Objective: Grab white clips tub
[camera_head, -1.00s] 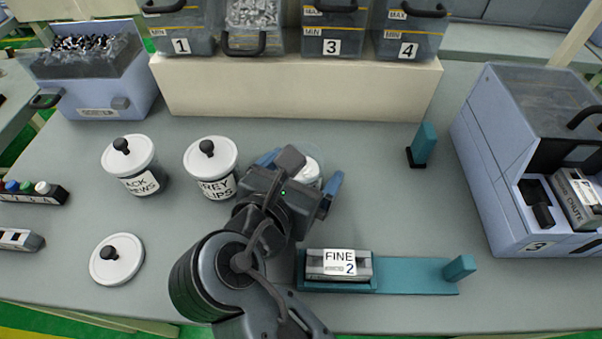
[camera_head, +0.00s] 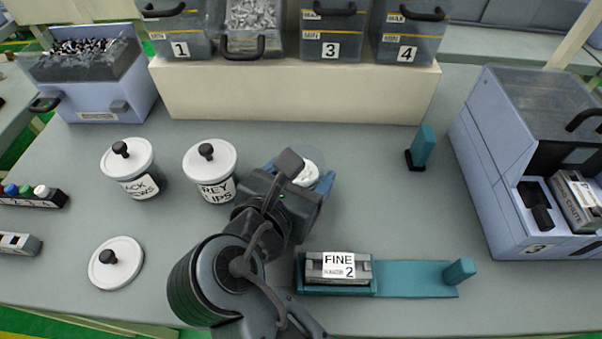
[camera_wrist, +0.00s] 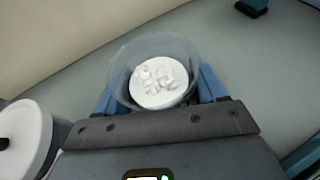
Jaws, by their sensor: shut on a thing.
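The white clips tub (camera_wrist: 125,70) is a clear, round, open tub with white clips (camera_wrist: 158,80) inside. In the wrist view it sits between the two blue fingers of my gripper (camera_wrist: 160,88), which are shut on its sides. In the head view the white clips (camera_head: 306,174) show just past my wrist, and my gripper (camera_head: 300,172) is partly hidden by the arm. I cannot tell whether the tub still touches the table.
The grey clips jar (camera_head: 210,170) stands close to the left of my gripper, with the black screws jar (camera_head: 133,168) beyond it. A teal fixture (camera_head: 415,278) with a FINE 2 block (camera_head: 338,266) lies at the front right. A teal post (camera_head: 422,146) stands to the right.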

